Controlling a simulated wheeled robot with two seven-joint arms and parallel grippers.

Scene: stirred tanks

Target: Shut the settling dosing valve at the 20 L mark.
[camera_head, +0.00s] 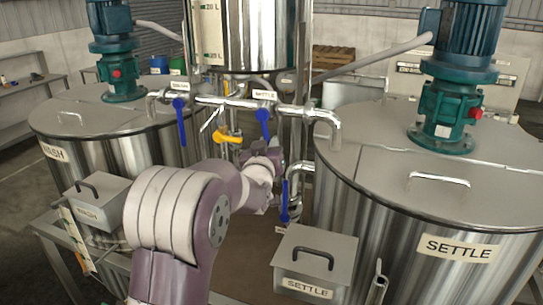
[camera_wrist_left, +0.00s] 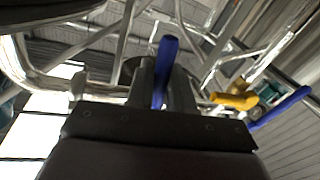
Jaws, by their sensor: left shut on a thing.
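The settle dosing valve has a blue lever (camera_head: 263,122) that hangs down from the steel pipe under the SETTLE tag (camera_head: 264,95). My left gripper (camera_head: 275,153) is at the lower end of this lever, partly hidden by its own wrist. In the left wrist view the blue lever (camera_wrist_left: 166,65) stands between the two fingers of my left gripper (camera_wrist_left: 163,90), which is shut on it. The steel dosing vessel (camera_head: 258,35) above carries a scale strip (camera_head: 208,35) with a 20 L mark near its top. I cannot make out the liquid level. My right gripper is out of view.
A yellow lever (camera_head: 228,137) and another blue lever (camera_head: 180,120) are left of the gripper. A lower blue lever (camera_head: 285,202) is close to its right. The SETTLE tank (camera_head: 450,205) and WASH tank (camera_head: 105,150) flank the arm. Pipes crowd the space above.

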